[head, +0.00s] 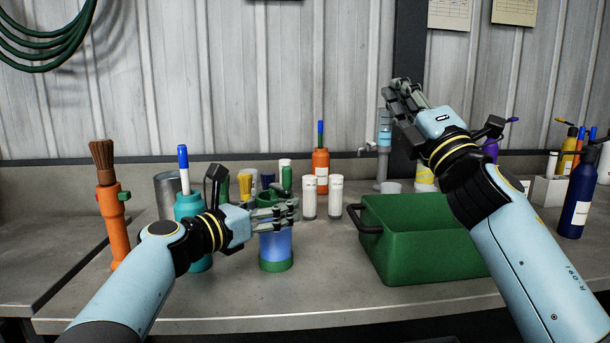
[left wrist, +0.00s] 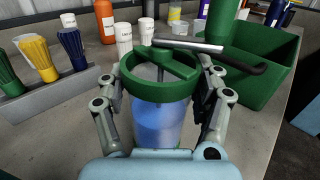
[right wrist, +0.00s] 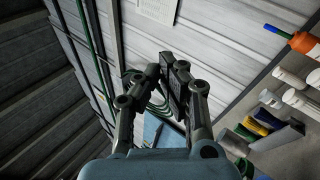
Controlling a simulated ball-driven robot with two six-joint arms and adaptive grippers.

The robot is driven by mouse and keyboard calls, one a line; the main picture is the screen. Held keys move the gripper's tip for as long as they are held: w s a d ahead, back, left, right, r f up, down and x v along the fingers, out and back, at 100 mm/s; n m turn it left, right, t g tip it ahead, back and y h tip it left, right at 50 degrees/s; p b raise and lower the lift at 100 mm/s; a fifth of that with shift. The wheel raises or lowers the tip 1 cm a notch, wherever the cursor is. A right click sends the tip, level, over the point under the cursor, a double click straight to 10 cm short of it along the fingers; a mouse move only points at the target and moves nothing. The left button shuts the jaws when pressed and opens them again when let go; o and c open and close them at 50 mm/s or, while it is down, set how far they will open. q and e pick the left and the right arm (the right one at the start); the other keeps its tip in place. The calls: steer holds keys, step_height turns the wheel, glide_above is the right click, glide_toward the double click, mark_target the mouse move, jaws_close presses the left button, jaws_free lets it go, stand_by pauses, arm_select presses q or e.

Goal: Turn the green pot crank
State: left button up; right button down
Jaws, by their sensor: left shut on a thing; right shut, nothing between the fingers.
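The green pot (head: 276,250) stands on the bench left of centre, with a see-through blue body and green rim and base. It fills the middle of the left wrist view (left wrist: 155,122). Its crank has a metal arm (left wrist: 188,45) across the top and an upright green knob (left wrist: 221,22), also visible in the head view (head: 287,178). My left gripper (head: 285,215) is shut on the pot's upper body, a finger on each side. My right gripper (head: 398,95) is shut and empty, raised above the green bin near the wall.
A green bin (head: 425,245) with a dark handle stands right of the pot. A teal bottle (head: 203,262), an orange brush holder (head: 109,225) and white jars (head: 335,197) stand around. A blue bottle (head: 577,195) is far right. The front bench strip is clear.

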steer(key=w+d+f+m+g+h, duration=0.45)
steer(key=m+h, duration=0.45)
steer(key=m, duration=0.7)
steer(key=w+a+f+m+g+y, duration=0.1)
steer(key=a+f+m+g+y, duration=0.1)
steer(key=a+f+m+y, duration=0.1)
steer(key=w+a+f+m+g+y, duration=0.1)
steer(key=a+f+m+g+y, duration=0.1)
steer(key=f, duration=0.3)
steer(key=w+a+f+m+g+y, duration=0.1)
steer(key=a+f+m+g+y, duration=0.2)
steer(key=a+f+y, duration=0.1)
steer(key=shift+w+f+m+y, duration=0.3)
steer(key=shift+m+y, duration=0.1)
steer(key=s+a+r+m+g+y, duration=0.2)
steer(key=a+m+y, duration=0.3)
steer(key=a+y, duration=0.4)
steer(key=shift+s+a+r+g, duration=0.15)
steer(key=shift+a+r+g, duration=0.1)
steer(key=shift+a+g, duration=0.6)
